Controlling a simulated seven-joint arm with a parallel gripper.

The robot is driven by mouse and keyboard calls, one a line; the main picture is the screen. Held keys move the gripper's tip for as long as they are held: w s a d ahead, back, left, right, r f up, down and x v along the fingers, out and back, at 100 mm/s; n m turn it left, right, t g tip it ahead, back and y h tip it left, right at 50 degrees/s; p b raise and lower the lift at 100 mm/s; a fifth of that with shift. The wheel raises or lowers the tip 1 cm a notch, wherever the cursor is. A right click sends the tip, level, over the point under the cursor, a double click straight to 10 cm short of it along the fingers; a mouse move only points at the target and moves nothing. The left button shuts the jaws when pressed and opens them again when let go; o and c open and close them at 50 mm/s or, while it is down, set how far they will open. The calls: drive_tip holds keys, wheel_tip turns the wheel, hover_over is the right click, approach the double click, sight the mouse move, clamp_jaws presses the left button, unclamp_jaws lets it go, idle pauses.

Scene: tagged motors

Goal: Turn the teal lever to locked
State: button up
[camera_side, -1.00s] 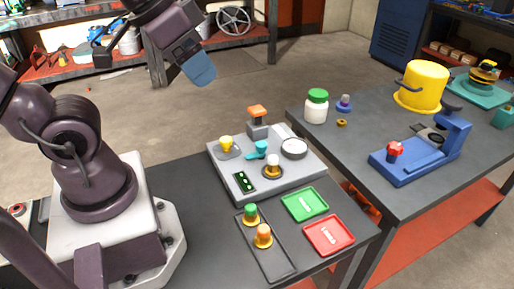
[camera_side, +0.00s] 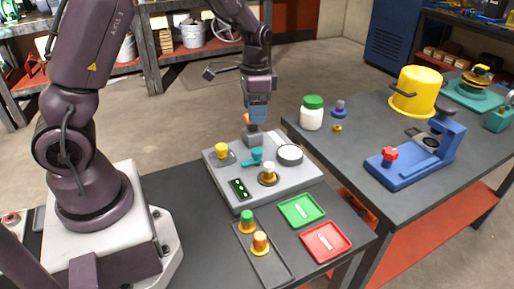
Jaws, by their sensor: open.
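The teal lever (camera_side: 256,154) sits near the middle of the grey test panel (camera_side: 226,189), its round knob toward the back and its arm pointing to the lower left. My gripper (camera_side: 257,119) points down with blue fingers, above the back of the panel. In the picture it overlaps the orange-topped grey block (camera_side: 252,138) and hides part of the orange top. It is open and apart from the lever. Whether it touches the orange top cannot be told.
A green tray (camera_side: 301,210), a red tray (camera_side: 326,242) and a dark tray (camera_side: 270,269) with two motors lie in front.

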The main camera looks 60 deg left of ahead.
sight(257, 150)
drive_tip(key=shift+m, duration=0.8)
drive_tip(key=f, duration=1.2)
drive_tip(key=shift+w+f, duration=0.15)
drive_tip(key=shift+w, duration=0.25)
drive_tip(key=c, duration=0.9)
